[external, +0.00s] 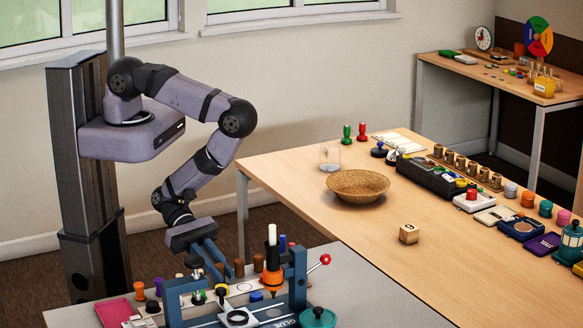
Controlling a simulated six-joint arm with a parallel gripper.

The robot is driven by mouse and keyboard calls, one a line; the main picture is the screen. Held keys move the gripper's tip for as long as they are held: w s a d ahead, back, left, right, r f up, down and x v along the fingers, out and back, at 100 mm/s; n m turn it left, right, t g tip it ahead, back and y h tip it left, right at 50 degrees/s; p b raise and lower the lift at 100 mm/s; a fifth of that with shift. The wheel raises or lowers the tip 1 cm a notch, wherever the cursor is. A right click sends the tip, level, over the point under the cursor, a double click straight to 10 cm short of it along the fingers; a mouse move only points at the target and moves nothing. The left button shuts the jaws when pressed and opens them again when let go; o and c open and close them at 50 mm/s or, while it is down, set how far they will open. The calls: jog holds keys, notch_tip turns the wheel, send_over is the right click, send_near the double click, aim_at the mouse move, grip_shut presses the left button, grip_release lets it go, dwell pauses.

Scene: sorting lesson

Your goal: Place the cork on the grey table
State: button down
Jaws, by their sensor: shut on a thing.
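My gripper (196,262) points down over the left part of the grey table (372,296). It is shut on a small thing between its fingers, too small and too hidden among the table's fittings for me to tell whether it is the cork. Small brown cylinders (239,267) stand just right of my gripper, on or above the grey table; another brown one (258,262) is beside them. I cannot tell whether any of these is the cork.
The wooden table (300,175) behind holds a woven bowl (357,184), a glass (330,156) and a wooden cube (409,233).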

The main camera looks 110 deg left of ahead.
jog(key=shift+f, duration=0.15)
jog(key=c, duration=1.7)
grip_release()
jog(key=shift+o, duration=0.2)
